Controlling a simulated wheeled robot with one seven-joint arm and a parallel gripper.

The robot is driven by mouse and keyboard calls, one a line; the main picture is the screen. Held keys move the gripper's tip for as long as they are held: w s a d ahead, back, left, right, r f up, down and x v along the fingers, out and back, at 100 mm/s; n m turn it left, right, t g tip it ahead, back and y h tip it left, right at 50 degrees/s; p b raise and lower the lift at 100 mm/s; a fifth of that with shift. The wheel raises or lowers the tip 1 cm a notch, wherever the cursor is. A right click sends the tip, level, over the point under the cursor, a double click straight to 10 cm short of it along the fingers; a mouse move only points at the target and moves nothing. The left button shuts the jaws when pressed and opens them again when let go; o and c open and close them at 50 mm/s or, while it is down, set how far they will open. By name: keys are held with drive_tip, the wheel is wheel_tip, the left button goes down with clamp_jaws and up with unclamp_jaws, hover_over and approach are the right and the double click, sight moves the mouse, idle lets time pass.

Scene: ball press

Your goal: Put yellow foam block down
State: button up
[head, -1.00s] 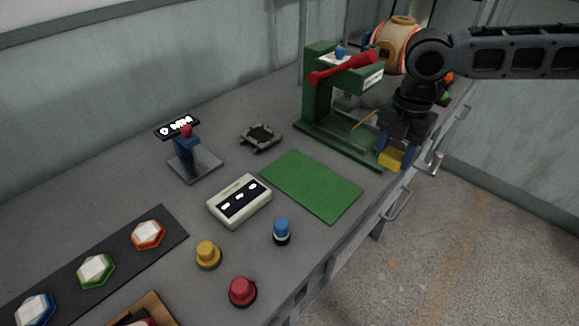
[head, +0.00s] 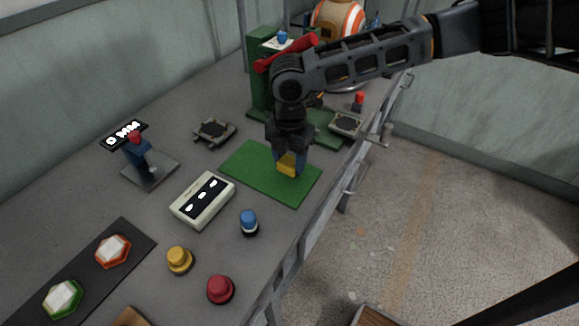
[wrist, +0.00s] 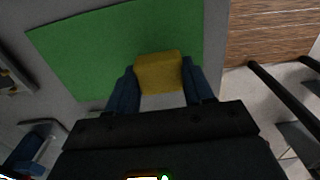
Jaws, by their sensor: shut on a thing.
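The yellow foam block (head: 287,163) is held between the blue fingers of my gripper (head: 288,168). In the wrist view the block (wrist: 159,72) sits between the two fingertips (wrist: 160,85), one on each side. The block is over the right part of the green mat (head: 250,172), which lies flat on the grey bench. In the wrist view the mat (wrist: 85,50) spreads behind and to the left of the block. I cannot tell whether the block touches the mat.
The green press (head: 262,75) with its red lever stands behind my arm. A beige box with a display (head: 203,200) is left of the mat. Blue (head: 249,222), yellow (head: 179,260) and red (head: 220,289) knobs stand in front. The bench edge is to the right.

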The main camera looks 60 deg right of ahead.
sight(290, 161)
drive_tip(key=shift+f, duration=1.65)
drive_tip(key=shift+f, duration=0.15)
drive_tip(key=o, duration=1.2)
wheel_tip(290, 161, up, 12)
drive_tip(key=shift+r+b, duration=0.15)
drive_tip(key=shift+b, duration=0.25)
